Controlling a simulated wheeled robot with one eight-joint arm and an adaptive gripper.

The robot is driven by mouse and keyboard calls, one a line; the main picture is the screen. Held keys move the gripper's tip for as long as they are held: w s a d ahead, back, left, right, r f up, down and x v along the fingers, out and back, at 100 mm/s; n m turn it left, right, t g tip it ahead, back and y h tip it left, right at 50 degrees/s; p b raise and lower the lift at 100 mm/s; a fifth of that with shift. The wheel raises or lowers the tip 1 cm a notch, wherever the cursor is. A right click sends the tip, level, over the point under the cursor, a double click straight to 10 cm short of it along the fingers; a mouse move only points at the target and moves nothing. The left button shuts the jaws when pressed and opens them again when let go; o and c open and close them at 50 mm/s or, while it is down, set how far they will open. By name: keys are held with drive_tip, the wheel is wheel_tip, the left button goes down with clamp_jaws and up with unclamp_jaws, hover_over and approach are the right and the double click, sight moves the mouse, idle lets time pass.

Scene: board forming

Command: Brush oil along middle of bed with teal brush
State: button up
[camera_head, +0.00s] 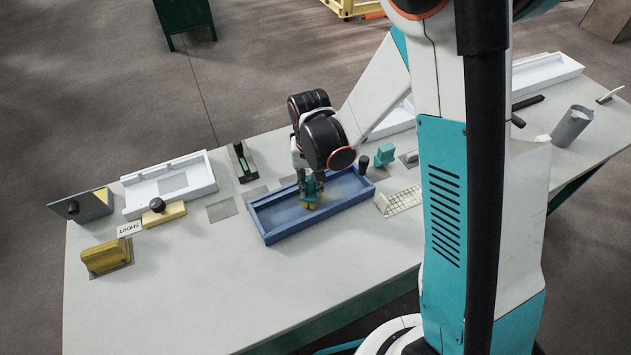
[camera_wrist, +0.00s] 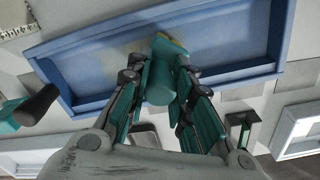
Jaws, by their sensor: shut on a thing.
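My gripper (camera_head: 310,186) is shut on the teal brush (camera_wrist: 162,80), which also shows in the head view (camera_head: 308,195). The brush's yellowish bristle end points down into the blue tray-like bed (camera_head: 267,229). The bed also shows in the wrist view (camera_wrist: 100,37), with the brush between its walls. In the head view the brush is near the middle of the bed's length. A faint yellowish patch shows on the bed floor on one side of the brush. Whether the bristles touch the floor is hard to tell.
White trays (camera_head: 200,190) stand at the back left and far right. A yellow block with a black knob (camera_head: 163,213), a yellow block (camera_head: 106,256) and a grey plate (camera_head: 80,206) are at left. A teal block (camera_head: 384,155) and a white grid (camera_head: 402,202) are right of the bed. The front table is clear.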

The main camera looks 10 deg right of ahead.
drive_tip(key=shift+s+a+f+b, duration=0.1)
drive_tip(key=shift+s+a+b, duration=0.45)
drive_tip(key=shift+a, duration=1.65)
drive_tip(key=shift+s+a+b, duration=0.4)
drive_tip(key=shift+s+a, duration=0.2)
drive_tip(key=shift+a, duration=1.65)
drive_tip(key=shift+s+a+f+b, duration=0.1)
drive_tip(key=shift+s+a+b, duration=0.45)
drive_tip(key=shift+a, duration=1.65)
drive_tip(key=shift+r, duration=0.1)
drive_tip(key=shift+d, duration=0.15)
drive_tip(key=shift+w+d+b, duration=0.3)
drive_tip(key=shift+w+d, duration=0.15)
drive_tip(key=shift+d, duration=1.25)
drive_tip(key=shift+w+d+b, duration=0.3)
drive_tip(key=shift+w+d, duration=0.1)
drive_tip(key=shift+d, duration=1.35)
drive_tip(key=shift+w+d+b, duration=0.3)
drive_tip(key=shift+w+d, duration=0.15)
drive_tip(key=shift+d, duration=1.25)
drive_tip(key=shift+w+d+b, duration=0.2)
drive_tip(key=shift+w+d, duration=0.3)
drive_tip(key=shift+d, duration=1.3)
drive_tip(key=shift+w+d+b, duration=0.15)
drive_tip(key=shift+w+d, duration=0.3)
drive_tip(key=shift+d, duration=1.4)
drive_tip(key=shift+w+d+b, duration=0.2)
drive_tip(key=shift+w+d, duration=0.3)
drive_tip(key=shift+d, duration=1.3)
